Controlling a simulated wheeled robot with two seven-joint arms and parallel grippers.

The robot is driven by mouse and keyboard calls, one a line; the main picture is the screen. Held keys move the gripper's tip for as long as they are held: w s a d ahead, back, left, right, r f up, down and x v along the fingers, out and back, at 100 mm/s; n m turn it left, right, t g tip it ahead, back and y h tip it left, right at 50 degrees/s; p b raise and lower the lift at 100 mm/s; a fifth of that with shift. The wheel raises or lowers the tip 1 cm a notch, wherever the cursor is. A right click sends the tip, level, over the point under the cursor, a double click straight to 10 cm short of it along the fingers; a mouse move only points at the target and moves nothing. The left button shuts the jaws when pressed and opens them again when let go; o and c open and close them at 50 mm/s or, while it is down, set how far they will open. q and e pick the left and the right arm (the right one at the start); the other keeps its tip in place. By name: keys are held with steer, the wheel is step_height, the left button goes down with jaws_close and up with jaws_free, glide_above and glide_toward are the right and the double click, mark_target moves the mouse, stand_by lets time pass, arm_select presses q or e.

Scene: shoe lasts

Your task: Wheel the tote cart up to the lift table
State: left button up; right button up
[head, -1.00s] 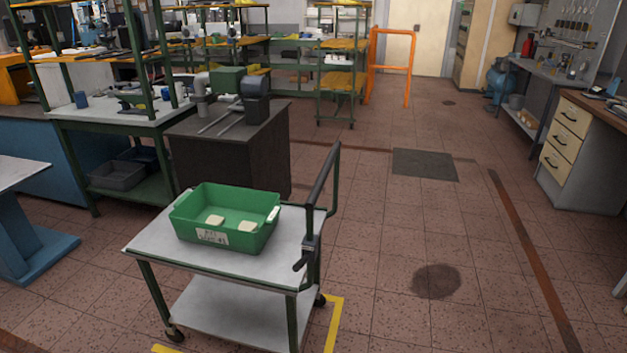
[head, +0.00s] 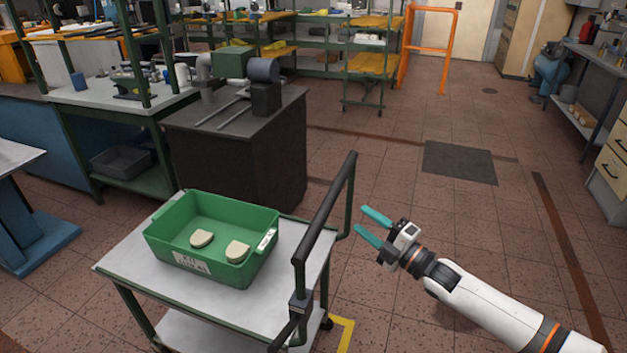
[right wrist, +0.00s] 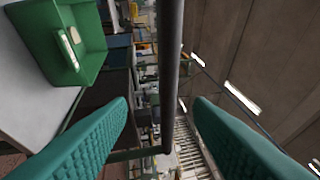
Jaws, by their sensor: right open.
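The tote cart (head: 125,266) stands in front of me, with a light grey top and green legs. Its dark push handle (head: 327,205) rises on the right side. A green tote (head: 213,239) sits on the top with two pale pieces inside. My right gripper (head: 367,223) is open and empty, just right of the handle, with teal fingers pointing toward it. In the right wrist view the handle bar (right wrist: 170,70) runs between the two open fingers, apparently beyond their tips. A blue base with a grey top (head: 15,160), perhaps the lift table, shows at the left edge. My left gripper is out of view.
A dark cabinet (head: 240,165) with a machine on top stands behind the cart. A green workbench (head: 110,98) is at the back left. Yellow floor tape (head: 343,335) shows by the cart. The floor to the right is largely clear around a dark mat (head: 460,162).

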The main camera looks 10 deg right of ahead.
steer(key=r+p+x, duration=0.1)
steer(key=x, duration=1.1)
steer(key=shift+s+a, duration=0.25)
steer(key=shift+a, duration=0.15)
jaws_close()
